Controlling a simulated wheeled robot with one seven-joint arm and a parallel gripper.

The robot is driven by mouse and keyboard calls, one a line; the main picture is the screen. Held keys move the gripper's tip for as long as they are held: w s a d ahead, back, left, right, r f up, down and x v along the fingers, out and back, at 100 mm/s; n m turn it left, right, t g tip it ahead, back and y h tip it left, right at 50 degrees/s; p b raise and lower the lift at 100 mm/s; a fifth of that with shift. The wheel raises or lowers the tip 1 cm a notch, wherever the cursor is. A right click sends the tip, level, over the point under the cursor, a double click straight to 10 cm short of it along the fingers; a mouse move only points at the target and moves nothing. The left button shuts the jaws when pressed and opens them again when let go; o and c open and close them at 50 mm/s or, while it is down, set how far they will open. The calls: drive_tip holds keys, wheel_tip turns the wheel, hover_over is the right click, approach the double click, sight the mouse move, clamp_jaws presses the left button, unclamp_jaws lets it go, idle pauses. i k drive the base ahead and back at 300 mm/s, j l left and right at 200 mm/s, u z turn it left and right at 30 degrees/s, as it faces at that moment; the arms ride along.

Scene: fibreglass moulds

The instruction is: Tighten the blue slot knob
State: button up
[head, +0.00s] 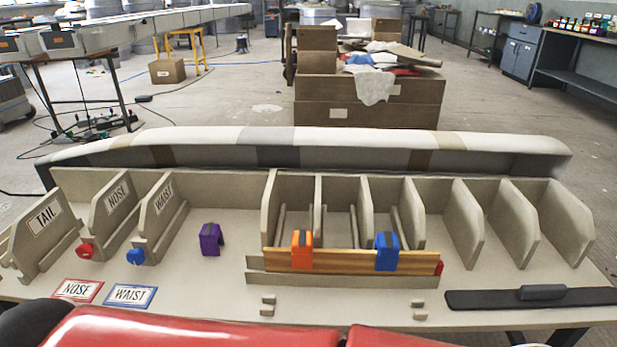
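The blue slot knob (135,257) sits at the front foot of the upright divider labelled WAIST (164,197), on the left part of the bench. How far it is turned cannot be told from here. A red knob (86,251) sits at the foot of the divider labelled NOSE (118,195), just left of the blue one. A blue-edged WAIST card (130,295) lies flat in front of the blue knob. My gripper is not in view.
A purple clip-like block (210,239) stands right of the blue knob. A wooden bar (345,260) carries an orange block (302,249) and a blue block (387,251). A red-edged NOSE card (77,290) lies at front left. Bare bench surrounds the purple block.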

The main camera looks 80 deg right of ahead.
sight(136, 257)
drive_tip(key=z, duration=2.9)
drive_tip(key=j+u, duration=0.2)
drive_tip(key=u, duration=1.45)
drive_tip(key=l+z, duration=0.1)
drive_tip(key=z, duration=1.65)
drive_tip(key=k+j+u, duration=0.1)
drive_tip(key=u, duration=0.3)
drive_tip(key=j+u, duration=0.3)
drive_tip(key=u, duration=0.15)
drive_tip(key=j+u, duration=0.2)
drive_tip(key=u, duration=0.2)
drive_tip(key=k+j, duration=0.05)
